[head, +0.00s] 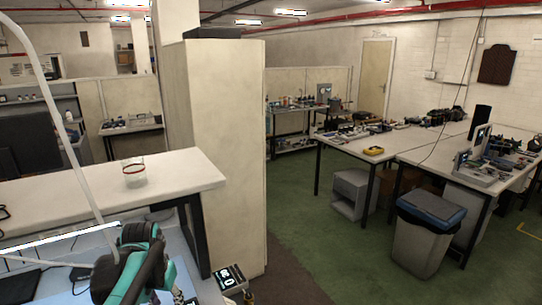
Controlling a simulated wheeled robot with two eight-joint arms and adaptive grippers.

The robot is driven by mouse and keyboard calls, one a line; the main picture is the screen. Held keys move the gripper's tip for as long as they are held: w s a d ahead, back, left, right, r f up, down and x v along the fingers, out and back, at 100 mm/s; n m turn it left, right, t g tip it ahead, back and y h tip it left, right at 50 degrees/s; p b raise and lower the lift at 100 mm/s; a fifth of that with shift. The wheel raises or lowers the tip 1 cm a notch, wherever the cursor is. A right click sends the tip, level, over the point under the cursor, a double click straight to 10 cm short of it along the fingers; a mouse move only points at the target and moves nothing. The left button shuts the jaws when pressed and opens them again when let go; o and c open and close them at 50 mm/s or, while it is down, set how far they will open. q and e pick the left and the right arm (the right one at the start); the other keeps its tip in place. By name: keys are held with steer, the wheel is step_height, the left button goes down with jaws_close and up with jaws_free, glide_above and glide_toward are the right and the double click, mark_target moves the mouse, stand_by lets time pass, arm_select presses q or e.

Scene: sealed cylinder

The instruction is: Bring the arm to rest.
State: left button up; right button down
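Neither of my grippers shows in the head view, and no arm of mine can be made out. A small clear cylinder (133,172) with a red band stands upright on a white raised shelf (185,178) at the left. It looks like a glass or jar. Whether its top is closed is too small to tell.
A teal and black device (130,265) sits at the lower left, beside a thin white curved arm (65,125). A tall pale pillar (213,150) stands right of the shelf. Benches with equipment and a grey bin (422,240) stand at the right. Green floor (330,255) between is open.

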arm_select(q)
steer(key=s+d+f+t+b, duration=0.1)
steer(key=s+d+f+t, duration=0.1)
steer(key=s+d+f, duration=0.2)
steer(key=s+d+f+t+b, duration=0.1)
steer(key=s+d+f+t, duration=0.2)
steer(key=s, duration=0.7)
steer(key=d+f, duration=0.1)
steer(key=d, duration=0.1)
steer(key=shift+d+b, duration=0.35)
steer(key=shift+b, duration=0.05)
